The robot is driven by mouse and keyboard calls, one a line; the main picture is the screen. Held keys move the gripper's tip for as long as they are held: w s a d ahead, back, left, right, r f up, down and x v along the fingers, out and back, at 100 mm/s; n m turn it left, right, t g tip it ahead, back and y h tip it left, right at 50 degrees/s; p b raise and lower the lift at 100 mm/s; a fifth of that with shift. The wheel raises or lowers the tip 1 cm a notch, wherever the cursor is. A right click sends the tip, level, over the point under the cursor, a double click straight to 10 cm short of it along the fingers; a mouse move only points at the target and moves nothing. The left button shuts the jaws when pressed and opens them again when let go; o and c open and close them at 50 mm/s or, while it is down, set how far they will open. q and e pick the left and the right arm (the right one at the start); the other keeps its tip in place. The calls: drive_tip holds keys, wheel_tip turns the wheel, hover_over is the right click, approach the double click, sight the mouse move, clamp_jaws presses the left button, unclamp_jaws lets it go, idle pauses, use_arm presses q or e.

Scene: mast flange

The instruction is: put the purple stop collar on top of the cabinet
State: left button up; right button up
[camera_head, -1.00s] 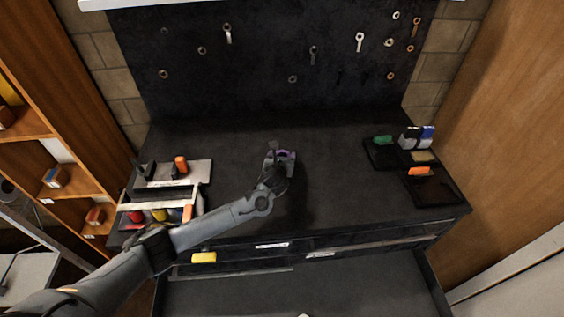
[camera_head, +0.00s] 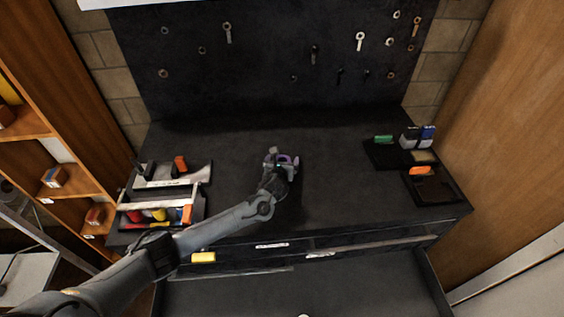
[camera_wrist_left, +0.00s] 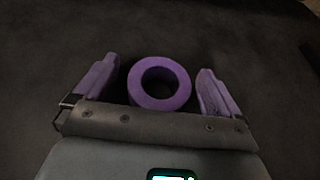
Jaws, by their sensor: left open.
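The purple stop collar (camera_wrist_left: 160,104), a thick ring, lies on the black top of the cabinet (camera_head: 330,190) in the middle of the head view. It also shows at my left gripper in the head view (camera_head: 287,159). My left gripper (camera_head: 282,161) is open. In the left wrist view its purple-tinted fingers (camera_wrist_left: 158,92) stand on both sides of the collar, with a gap on each side. The collar's lower edge lies close to the palm. My right gripper is not in view.
A tool tray (camera_head: 127,196) with several coloured items stands at the left of the cabinet top. Black trays (camera_head: 434,188) with small boxes stand at the right. A dark pegboard (camera_head: 270,60) with hung wrenches rises behind. The top between the trays is mostly clear.

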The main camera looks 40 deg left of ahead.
use_arm(q)
drive_tip(key=shift+r, duration=0.1)
drive_tip(key=shift+s+d+r, duration=0.25)
drive_tip(key=shift+s+r, duration=0.05)
drive_tip(key=shift+s, duration=0.1)
drive_tip(key=p+v, duration=0.2)
drive_tip(key=v, duration=0.7)
drive_tip(key=shift+s+d, duration=0.1)
drive_tip(key=shift+s, duration=0.05)
drive_tip(key=shift+p+v, duration=0.35)
drive_tip(key=shift+v, duration=0.5)
